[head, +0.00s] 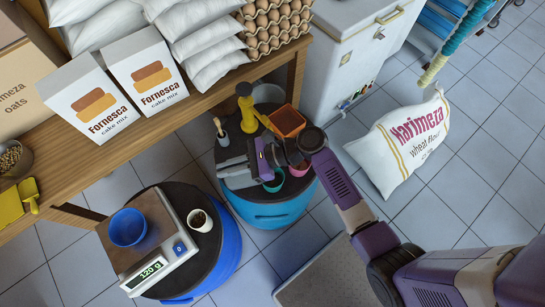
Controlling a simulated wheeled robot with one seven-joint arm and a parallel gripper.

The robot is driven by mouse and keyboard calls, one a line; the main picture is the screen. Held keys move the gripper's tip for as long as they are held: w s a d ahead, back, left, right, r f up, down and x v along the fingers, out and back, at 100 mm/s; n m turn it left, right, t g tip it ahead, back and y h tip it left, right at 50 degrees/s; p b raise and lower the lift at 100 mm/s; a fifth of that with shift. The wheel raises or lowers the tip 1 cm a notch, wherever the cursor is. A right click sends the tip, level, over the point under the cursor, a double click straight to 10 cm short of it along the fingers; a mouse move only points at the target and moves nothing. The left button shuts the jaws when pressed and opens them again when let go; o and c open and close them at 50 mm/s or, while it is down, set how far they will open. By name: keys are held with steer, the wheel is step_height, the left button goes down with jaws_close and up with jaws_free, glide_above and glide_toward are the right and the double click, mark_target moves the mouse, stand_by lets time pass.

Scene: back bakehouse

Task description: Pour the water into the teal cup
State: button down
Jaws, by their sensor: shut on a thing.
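The teal cup (274,182) stands on a dark round top of a blue drum, partly covered by my purple hand. My gripper (233,171) reaches in from the right, low over that drum top. Its pale fingers point left, beside the teal cup. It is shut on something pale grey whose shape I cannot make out. No water can be made out in any vessel.
A pink cup (300,168), a terracotta square pot (287,121), a yellow tool (246,110) and a brush holder (221,136) crowd the same drum top. A flour sack (405,145) lies right.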

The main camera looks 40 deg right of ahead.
steer(key=p, duration=0.1)
steer(key=a+h+p, duration=0.1)
steer(key=shift+w+f+g+p, duration=0.25)
steer(key=shift+f+g+p, duration=0.05)
steer(key=shift+p, duration=0.05)
steer(key=shift+w+a+f+h, duration=0.15)
steer(key=shift+f+h, duration=0.15)
steer(key=shift+f, duration=0.2)
steer(key=w+a+f+g+h+b, duration=0.2)
steer(key=a+f+g+h, duration=0.1)
steer(key=f+h, duration=0.2)
steer(key=w+a+f+g+h+b, duration=0.2)
steer(key=a+f+g+h, duration=0.1)
steer(key=f+h, duration=0.2)
step_height(320, 180, down, 2)
steer(key=shift+a+f+h, duration=0.1)
steer(key=shift+a+h, duration=0.2)
steer(key=shift+a, duration=0.05)
stand_by(0.4)
